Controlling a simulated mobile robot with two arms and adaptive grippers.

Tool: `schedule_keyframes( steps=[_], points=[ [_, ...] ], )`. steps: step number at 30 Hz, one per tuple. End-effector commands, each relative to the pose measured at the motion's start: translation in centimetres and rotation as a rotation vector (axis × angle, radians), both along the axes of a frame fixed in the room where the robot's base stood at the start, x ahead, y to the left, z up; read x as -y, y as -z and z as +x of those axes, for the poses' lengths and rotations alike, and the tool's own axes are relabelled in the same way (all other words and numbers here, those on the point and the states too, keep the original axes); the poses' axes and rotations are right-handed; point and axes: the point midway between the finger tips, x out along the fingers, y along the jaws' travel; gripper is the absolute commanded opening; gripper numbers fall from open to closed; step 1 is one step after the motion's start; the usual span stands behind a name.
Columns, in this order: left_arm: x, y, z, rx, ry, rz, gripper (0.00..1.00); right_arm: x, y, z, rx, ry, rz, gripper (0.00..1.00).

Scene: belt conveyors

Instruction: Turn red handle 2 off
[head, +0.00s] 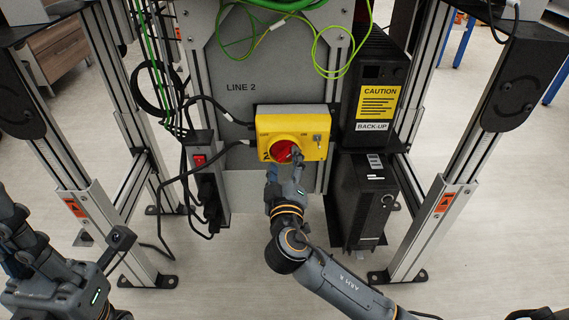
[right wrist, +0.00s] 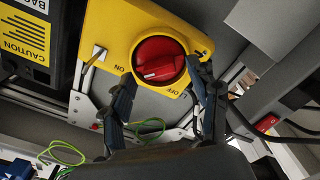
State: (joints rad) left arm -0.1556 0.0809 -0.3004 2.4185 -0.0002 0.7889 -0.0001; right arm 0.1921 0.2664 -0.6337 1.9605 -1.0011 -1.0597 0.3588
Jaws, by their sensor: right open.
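The red handle (head: 282,151) is a round rotary knob on a yellow switch box (head: 312,118), mounted on the grey panel marked LINE 2. In the right wrist view the red handle (right wrist: 158,58) has a raised ridge running roughly sideways, its left end toward ON; OFF is printed below right. My right gripper (head: 283,165) is at the front of the box, partly covering the handle's lower edge. In the right wrist view its open fingers (right wrist: 160,80) sit either side of the handle's near edge; contact cannot be told. My left arm is at lower left, its fingers not clearly visible.
Black back-up units (head: 376,85) stand right of the box. A power strip with a red switch (head: 199,160) and black cables are at its left. Green cables (head: 270,25) hang above. Metal frame legs (head: 445,215) stand on both sides.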

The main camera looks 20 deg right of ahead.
Motion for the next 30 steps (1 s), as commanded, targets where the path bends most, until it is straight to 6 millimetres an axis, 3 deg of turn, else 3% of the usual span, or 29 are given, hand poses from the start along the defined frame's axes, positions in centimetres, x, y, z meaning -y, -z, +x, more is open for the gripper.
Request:
schedule_keyframes(
  steps=[5,14,22,30],
  points=[
    [0.07,-0.12,0.1,0.01,0.0,0.001,0.0,0.39,0.0,1.27,0.0,0.001,-0.001,0.6],
    [0.05,-0.31,0.04,0.015,0.0,0.002,0.0,0.44,0.01,1.42,-0.001,0.0,0.0,0.6],
    [0.05,-0.33,0.02,0.016,0.0,0.001,0.0,0.42,0.02,1.4,-0.001,0.0,0.0,0.06],
    [0.01,-0.72,-0.06,0.019,-0.001,-0.001,0.0,0.41,-0.08,1.39,-0.008,0.001,-0.021,0.06]
  ],
)
